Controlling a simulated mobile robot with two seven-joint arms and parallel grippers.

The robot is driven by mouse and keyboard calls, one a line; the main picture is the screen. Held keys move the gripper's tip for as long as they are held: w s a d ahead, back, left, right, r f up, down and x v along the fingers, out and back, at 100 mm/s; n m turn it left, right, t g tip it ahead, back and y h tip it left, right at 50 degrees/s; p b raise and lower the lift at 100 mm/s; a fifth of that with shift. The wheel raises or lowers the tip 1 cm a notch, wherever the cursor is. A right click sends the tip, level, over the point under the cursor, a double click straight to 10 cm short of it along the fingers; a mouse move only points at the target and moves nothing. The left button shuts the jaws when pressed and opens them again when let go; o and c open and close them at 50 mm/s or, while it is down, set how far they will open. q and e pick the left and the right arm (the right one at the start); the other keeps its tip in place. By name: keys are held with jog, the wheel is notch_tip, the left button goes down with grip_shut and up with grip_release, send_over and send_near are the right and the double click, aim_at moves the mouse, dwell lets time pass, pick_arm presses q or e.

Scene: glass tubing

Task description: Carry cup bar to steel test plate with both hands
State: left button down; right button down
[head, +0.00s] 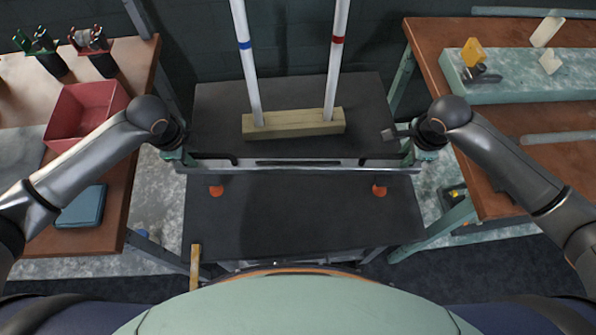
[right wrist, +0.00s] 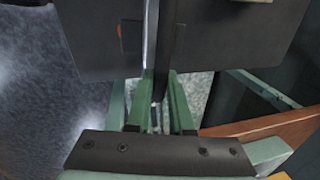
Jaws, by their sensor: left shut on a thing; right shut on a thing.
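The cup bar (head: 300,170) is a long pale metal rail, roughly level, spanning the head view above the dark table. Two orange-red cups (head: 216,190) (head: 379,190) show below it. My left gripper (head: 182,159) is shut on its left end and my right gripper (head: 416,157) on its right end. In the right wrist view, the green fingers of my right gripper (right wrist: 155,100) close on the bar (right wrist: 151,35), which runs away upward. I cannot pick out the steel test plate with certainty; a grey flat sheet (head: 20,157) lies on the left bench.
A wooden block (head: 293,124) holding two upright white tubes stands on the black table (head: 220,110) just behind the bar. The left bench (head: 140,70) carries a red bin (head: 85,112) and a blue box (head: 82,206). The right bench (head: 425,35) holds a pale slab (head: 520,78).

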jog(key=shift+r, duration=0.1)
dwell(0.7)
